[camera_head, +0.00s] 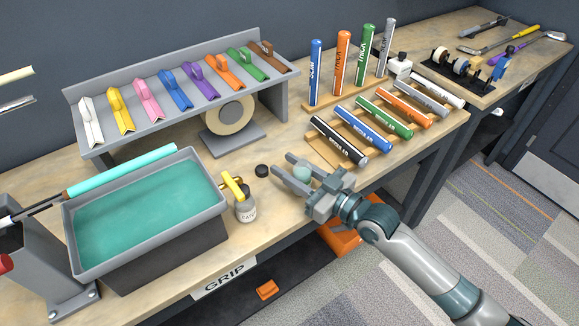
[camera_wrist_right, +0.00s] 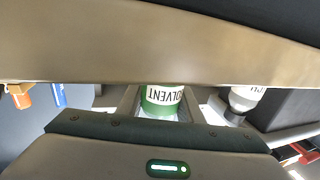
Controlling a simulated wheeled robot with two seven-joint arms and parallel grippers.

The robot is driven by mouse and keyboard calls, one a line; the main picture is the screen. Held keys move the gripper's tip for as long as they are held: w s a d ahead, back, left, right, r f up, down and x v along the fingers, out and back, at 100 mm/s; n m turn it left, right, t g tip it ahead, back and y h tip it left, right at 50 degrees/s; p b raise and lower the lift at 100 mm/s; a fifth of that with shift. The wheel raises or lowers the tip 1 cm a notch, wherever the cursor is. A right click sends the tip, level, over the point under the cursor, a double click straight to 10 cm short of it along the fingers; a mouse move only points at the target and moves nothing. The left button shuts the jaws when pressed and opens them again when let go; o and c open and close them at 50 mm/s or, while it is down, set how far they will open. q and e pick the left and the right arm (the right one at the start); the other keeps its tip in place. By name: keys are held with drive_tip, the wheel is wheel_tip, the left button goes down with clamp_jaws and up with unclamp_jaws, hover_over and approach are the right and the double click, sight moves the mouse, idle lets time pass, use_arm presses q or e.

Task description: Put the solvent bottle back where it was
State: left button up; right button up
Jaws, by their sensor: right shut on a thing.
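The solvent bottle (camera_wrist_right: 160,100) shows in the right wrist view as a green body with a white SOLVENT label, upside down in that picture. My right gripper (camera_head: 288,168) is shut on it. In the head view only a pale green rounded part of the bottle (camera_head: 302,173) shows between the fingers, over the front part of the bench. The fingers hide the rest, and I cannot tell whether its base touches the bench. My left gripper is not in view.
A small labelled bottle (camera_head: 245,207) with a yellow item by its top and a black cap (camera_head: 262,171) stand left of the gripper. The tray of teal liquid (camera_head: 217,205) is farther left. A rack of grips (camera_head: 318,152) lies to the right. A white bottle (camera_head: 399,68) stands behind.

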sight(309, 181)
drive_tip(key=o, duration=1.1)
drive_tip(key=shift+f, duration=0.1)
drive_tip(key=shift+c, duration=0.2)
drive_tip(key=shift+s+d, duration=0.3)
drive_tip(key=shift+d, duration=0.15)
drive_tip(key=b+v, duration=0.1)
drive_tip(key=v, duration=0.1)
drive_tip(key=shift+s+d, duration=0.2)
drive_tip(key=b+v, duration=0.1)
drive_tip(key=v, duration=0.6)
drive_tip(key=shift+s+d+b, duration=0.2)
drive_tip(key=shift+d+b, duration=0.05)
drive_tip(key=shift+b, duration=0.05)
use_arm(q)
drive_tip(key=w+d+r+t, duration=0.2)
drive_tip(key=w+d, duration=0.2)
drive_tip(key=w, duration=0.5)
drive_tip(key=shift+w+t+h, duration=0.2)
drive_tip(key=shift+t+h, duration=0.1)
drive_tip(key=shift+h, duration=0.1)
use_arm(e)
drive_tip(key=shift+s+d+r, duration=0.2)
drive_tip(key=shift+d, duration=0.05)
